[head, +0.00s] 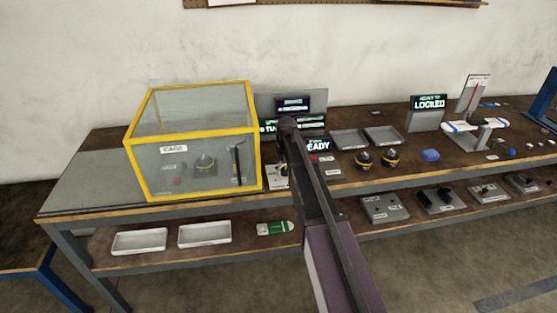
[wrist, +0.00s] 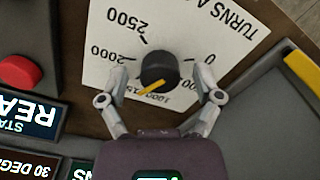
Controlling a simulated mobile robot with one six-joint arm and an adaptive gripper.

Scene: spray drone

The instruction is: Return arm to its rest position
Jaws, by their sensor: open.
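In the wrist view my gripper (wrist: 158,68) is open, with one finger on each side of a black dial knob (wrist: 158,72) and a visible gap on both sides. The knob has a yellow pointer aimed to the lower left. It sits on a white dial plate (wrist: 112,40) marked with numbers such as 0, 2000 and 2500. In the head view my arm (head: 315,190) reaches up over the bench to the area right of the yellow-framed cage. My fingers and the knob cannot be made out there.
The clear cage (head: 193,82) stands left of my arm. Lit display screens (head: 292,104) are behind it. Grey trays (head: 349,140) and two dark domed parts (head: 390,158) lie to the right. A red button (wrist: 18,71) is left of the dial. The floor in front is clear.

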